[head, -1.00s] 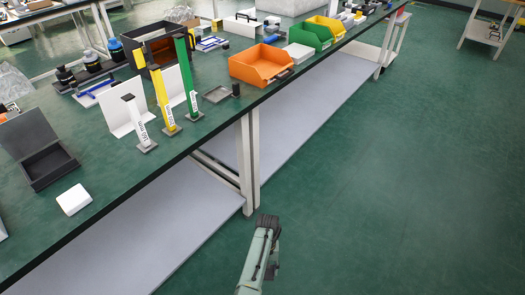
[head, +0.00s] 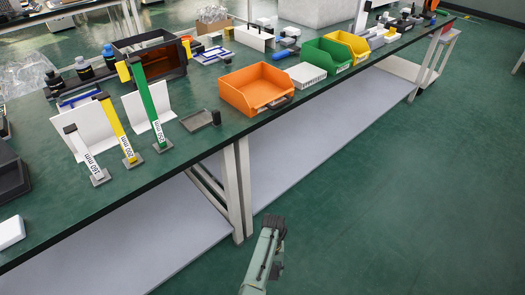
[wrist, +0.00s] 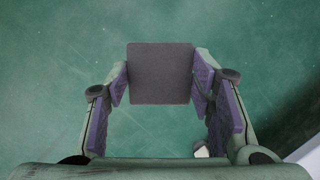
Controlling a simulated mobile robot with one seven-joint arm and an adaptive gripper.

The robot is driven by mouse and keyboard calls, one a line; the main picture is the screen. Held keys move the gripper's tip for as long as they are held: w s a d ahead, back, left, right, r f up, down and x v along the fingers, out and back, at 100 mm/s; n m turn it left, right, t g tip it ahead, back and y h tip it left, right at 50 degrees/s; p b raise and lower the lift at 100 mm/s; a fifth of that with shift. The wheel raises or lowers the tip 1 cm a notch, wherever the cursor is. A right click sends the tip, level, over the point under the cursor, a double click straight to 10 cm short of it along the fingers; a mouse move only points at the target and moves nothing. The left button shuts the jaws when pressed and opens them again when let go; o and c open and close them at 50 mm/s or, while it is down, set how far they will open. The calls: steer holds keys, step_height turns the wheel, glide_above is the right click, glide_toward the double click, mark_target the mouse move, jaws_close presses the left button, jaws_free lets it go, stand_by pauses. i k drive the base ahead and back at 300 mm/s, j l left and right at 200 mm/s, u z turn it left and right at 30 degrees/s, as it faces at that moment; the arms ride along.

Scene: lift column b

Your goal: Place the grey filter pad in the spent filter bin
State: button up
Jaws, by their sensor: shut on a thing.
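My gripper (wrist: 161,85) is shut on the grey filter pad (wrist: 160,70), a flat dark grey square held between the purple-lined fingers in the wrist view. Green floor shows behind it. In the head view my gripper (head: 272,222) is over the floor in front of the bench, apart from it; I cannot make out the pad clearly there. Open bins stand on the bench: an orange one (head: 238,97), a green one (head: 316,59) and a yellow one (head: 337,42). I cannot read which is the spent filter bin.
The green bench (head: 205,150) runs diagonally, with a grey lower shelf (head: 310,140) and white legs (head: 240,180). Grey, yellow and green (head: 153,115) height columns stand left of the orange bin. A white box (head: 305,74) is between the orange and green bins.

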mark_target(264, 100)
steer(key=i+l+u, duration=0.1)
steer(key=l, duration=0.2)
steer(key=i+l, duration=0.2)
steer(key=l, duration=0.15)
steer(key=i+l+u, duration=0.15)
steer(key=i+l, duration=0.15)
steer(key=l, duration=0.35)
steer(key=i+l+u, duration=0.15)
steer(key=l, duration=0.15)
